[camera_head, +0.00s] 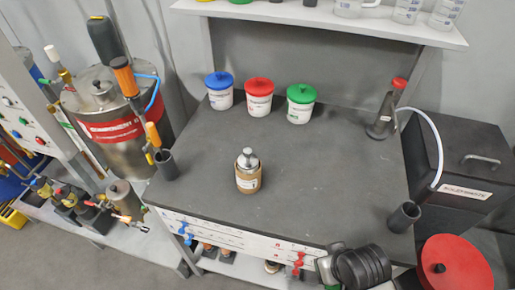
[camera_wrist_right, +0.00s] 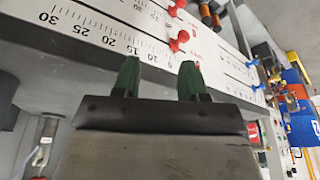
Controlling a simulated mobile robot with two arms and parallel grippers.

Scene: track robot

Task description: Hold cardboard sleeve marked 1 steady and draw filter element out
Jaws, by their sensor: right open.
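The brown cardboard sleeve (camera_head: 248,184) stands upright on the dark worktop, left of its middle. It has a pale label, but I cannot read the marking. The grey metallic filter element (camera_head: 246,158) shows above the sleeve's top, with its lower part hidden inside. My right gripper (camera_wrist_right: 160,72) is open and empty in the right wrist view, its two dark green fingers before the bench's front edge with the printed scale. It is well away from the sleeve, and my right arm shows at the bottom of the head view. My left gripper is not in view.
Blue-lidded (camera_head: 219,91), red-lidded (camera_head: 259,97) and green-lidded (camera_head: 300,103) white tubs stand at the back of the worktop (camera_head: 315,180). Dark cups stand at its left (camera_head: 166,165) and right (camera_head: 404,216) edges. A shelf (camera_head: 320,22) overhangs the back. The worktop around the sleeve is clear.

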